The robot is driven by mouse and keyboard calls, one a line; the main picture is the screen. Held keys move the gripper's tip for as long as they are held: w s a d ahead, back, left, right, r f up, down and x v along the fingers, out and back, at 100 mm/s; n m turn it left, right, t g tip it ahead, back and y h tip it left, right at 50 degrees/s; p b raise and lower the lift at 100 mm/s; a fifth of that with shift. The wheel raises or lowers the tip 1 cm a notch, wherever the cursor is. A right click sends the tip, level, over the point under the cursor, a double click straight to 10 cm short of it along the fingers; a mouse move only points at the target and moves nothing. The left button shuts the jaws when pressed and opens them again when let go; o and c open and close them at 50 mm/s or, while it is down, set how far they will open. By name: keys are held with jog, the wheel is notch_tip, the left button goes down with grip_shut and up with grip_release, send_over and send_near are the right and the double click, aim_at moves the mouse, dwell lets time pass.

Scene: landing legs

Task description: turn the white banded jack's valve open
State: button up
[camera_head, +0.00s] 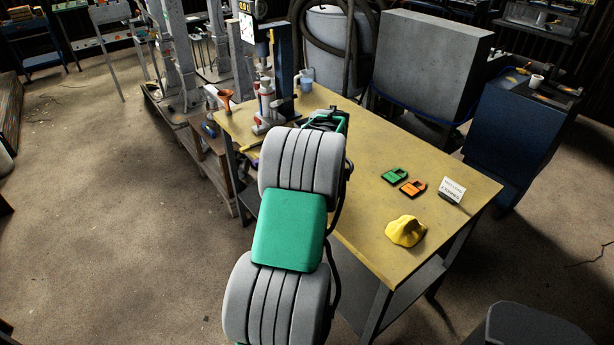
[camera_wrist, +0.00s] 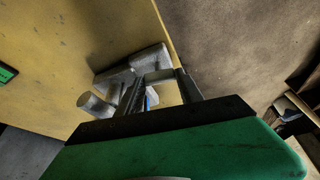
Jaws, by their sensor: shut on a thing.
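A small jack (camera_head: 266,105) with pale and red bands stands upright near the far left edge of the yellow worktable (camera_head: 372,222). My gripper (camera_head: 330,118) is at the table's far part, right of this jack, mostly hidden behind my forearm. In the wrist view, my gripper (camera_wrist: 160,88) has its two dark fingers around a pale grey metal part, and it is shut on it. A grey metal body (camera_wrist: 140,66) and a short grey cylinder (camera_wrist: 97,106) lie just beyond and left of the fingers. I cannot make out the valve or which jack they belong to.
A green case (camera_head: 394,175), an orange case (camera_head: 413,188), a white card (camera_head: 452,190) and a yellow cloth (camera_head: 405,231) lie on the table's near right. An orange-handled tool (camera_head: 226,98) and a blue mug (camera_head: 306,80) stand near the jack. The table's middle is clear.

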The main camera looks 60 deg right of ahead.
jog(key=shift+d+r, duration=0.1)
jog(key=shift+r, duration=0.05)
jog(key=o, duration=1.4)
jog(key=v, duration=0.7)
jog(key=shift+s+r+b, duration=0.15)
jog(key=shift+r+b, duration=0.15)
jog(key=shift+b, duration=0.05)
